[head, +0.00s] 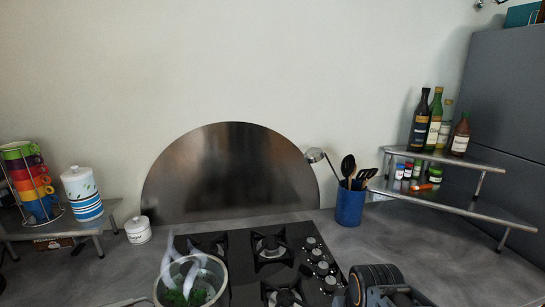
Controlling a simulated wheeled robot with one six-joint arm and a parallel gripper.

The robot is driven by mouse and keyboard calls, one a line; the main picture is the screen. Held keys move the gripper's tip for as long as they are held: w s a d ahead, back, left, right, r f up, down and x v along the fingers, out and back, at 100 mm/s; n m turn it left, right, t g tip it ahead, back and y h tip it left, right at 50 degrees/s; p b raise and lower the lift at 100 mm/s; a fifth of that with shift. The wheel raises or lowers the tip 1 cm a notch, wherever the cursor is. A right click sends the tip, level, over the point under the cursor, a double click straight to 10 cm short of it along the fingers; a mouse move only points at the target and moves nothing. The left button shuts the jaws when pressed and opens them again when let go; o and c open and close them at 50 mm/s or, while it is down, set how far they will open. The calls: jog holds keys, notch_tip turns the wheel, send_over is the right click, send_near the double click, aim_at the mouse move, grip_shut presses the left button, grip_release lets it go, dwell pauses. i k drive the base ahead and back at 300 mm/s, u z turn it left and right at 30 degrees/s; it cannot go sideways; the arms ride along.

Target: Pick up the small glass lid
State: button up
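A metal pot (222,287) with green contents sits at the front left of the black gas hob, cut off by the bottom edge of the head view. Curved, whitish see-through streaks (183,266) show over the pot; I cannot tell whether they are a glass lid, reflections or steam. No small glass lid can be made out for certain. A dark ribbed part at the bottom right of the hob seems to be my arm. My gripper's fingers do not show.
The hob (240,268) has knobs on its right. A blue utensil pot (350,206) and a tiered shelf (455,198) with bottles stand at right. A white jar (138,230), striped canister (83,195) and cup rack (32,185) stand at left. Grey counter (385,238) is clear before the utensil pot.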

aim_at(211, 280)
jog(key=u, duration=1.6)
jog(key=k, duration=0.7)
jog(key=u, duration=1.25)
jog(key=i, duration=0.75)
jog(key=z, duration=0.55)
